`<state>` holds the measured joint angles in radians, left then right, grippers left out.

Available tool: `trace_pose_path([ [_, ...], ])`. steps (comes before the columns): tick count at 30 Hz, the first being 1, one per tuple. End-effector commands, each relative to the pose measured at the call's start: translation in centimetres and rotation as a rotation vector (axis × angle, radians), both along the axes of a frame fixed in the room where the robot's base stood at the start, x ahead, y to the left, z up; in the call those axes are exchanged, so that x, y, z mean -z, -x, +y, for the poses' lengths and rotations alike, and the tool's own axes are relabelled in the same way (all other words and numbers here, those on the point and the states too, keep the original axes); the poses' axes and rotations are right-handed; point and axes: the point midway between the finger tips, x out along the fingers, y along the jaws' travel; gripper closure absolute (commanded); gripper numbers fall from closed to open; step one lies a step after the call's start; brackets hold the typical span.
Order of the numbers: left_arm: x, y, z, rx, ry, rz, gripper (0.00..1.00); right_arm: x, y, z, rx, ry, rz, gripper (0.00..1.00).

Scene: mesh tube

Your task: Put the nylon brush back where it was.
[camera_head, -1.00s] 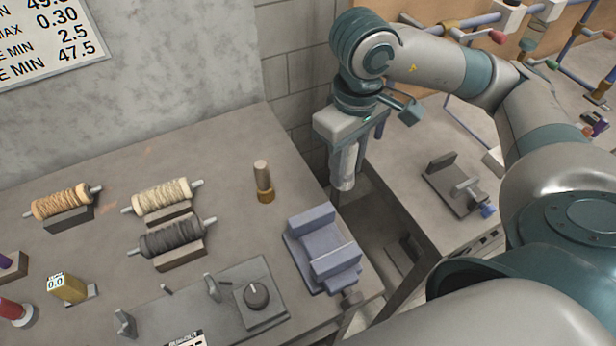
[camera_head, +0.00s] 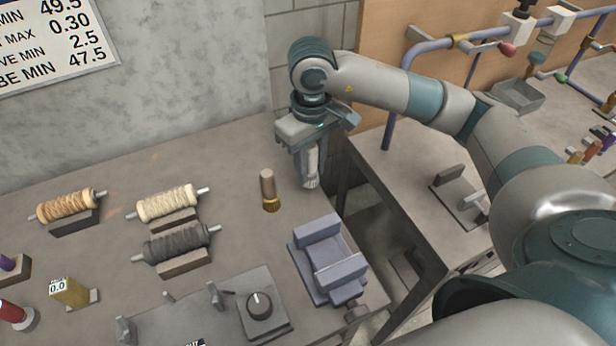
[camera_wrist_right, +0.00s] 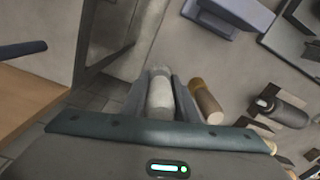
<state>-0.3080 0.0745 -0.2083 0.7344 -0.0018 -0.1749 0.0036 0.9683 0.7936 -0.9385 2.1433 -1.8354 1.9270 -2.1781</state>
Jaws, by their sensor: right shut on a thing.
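My right gripper (camera_head: 309,160) is shut on a pale grey-white cylindrical brush, which I take to be the nylon brush (camera_head: 311,172). It hangs roughly upright from the fingers, near the table's right back edge. In the right wrist view the nylon brush (camera_wrist_right: 160,95) sits between the two fingers. A second brush, with a brown handle and a brass-coloured lower end (camera_head: 268,190), stands upright on the table just left of the held one. The wrist view also shows this brass brush (camera_wrist_right: 205,102) close beside the right finger. My left gripper is not in view.
A blue-grey vise-like block (camera_head: 328,262) stands in front, at the table's right edge. Several thread spools (camera_head: 168,204) lie on holders to the left. A dark gap separates this table from the right bench (camera_head: 400,185). The table behind the spools is clear.

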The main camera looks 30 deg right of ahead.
Motion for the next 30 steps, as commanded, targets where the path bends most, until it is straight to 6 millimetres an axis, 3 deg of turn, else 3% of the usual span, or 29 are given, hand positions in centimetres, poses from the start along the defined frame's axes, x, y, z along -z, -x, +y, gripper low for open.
trace_pose_path([
  [14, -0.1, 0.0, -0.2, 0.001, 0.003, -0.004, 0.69, 0.6, -0.7, 0.1, 0.001, 0.0, 0.0, 0.96],
  [24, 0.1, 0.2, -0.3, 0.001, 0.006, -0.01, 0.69, 4.1, -0.6, 0.2, 0.001, 0.0, 0.001, 0.96],
  [30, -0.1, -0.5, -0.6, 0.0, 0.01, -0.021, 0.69, 4.4, -0.7, 0.2, 0.0, 0.0, -0.002, 0.96],
])
